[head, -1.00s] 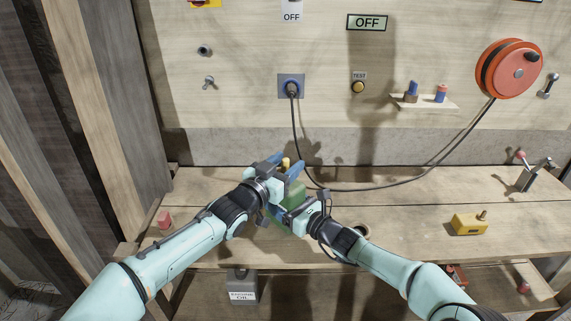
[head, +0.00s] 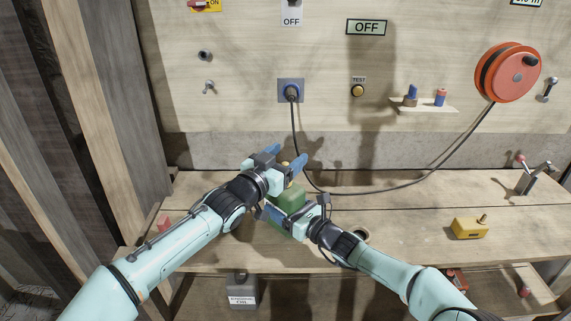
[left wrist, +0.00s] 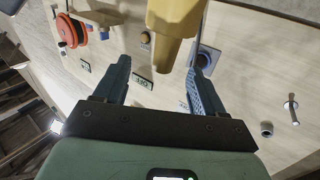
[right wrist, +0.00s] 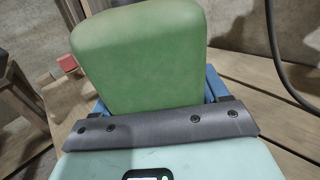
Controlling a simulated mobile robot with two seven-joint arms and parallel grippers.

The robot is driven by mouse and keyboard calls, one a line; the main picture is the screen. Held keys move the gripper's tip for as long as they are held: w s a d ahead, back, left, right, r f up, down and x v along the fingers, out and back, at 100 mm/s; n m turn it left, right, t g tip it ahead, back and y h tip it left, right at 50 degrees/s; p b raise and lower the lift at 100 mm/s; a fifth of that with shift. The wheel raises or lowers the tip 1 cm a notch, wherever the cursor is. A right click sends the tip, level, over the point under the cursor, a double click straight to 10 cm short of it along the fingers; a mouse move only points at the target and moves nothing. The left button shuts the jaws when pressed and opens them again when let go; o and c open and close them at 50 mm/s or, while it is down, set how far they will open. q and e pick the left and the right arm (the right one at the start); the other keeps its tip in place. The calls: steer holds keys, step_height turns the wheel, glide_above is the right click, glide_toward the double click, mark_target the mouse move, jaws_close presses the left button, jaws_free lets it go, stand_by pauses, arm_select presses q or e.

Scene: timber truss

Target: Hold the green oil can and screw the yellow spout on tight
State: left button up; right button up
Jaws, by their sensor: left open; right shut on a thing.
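The green oil can (head: 291,196) stands above the bench in the middle of the head view, partly covered by my grippers. My right gripper (head: 288,209) is shut on the can; in the right wrist view the can's green body (right wrist: 140,60) sits between its blue fingers. The yellow spout (head: 286,169) is at the top of the can, mostly hidden in the head view. My left gripper (head: 287,158) is open at the spout. In the left wrist view the spout (left wrist: 174,35) hangs between the spread fingers, apart from the left one. Its thread is hidden.
The bench (head: 400,215) has free room to the right, up to a yellow block-like object (head: 469,228) and a lever clamp (head: 530,178). A black cable (head: 400,188) runs from the wall socket (head: 291,91) to the red reel (head: 507,71). A small red block (head: 164,224) lies at left.

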mark_target(285, 163)
arm_select(q)
steer(key=shift+r, duration=0.1)
stand_by(0.3)
steer(key=shift+r, duration=2.45)
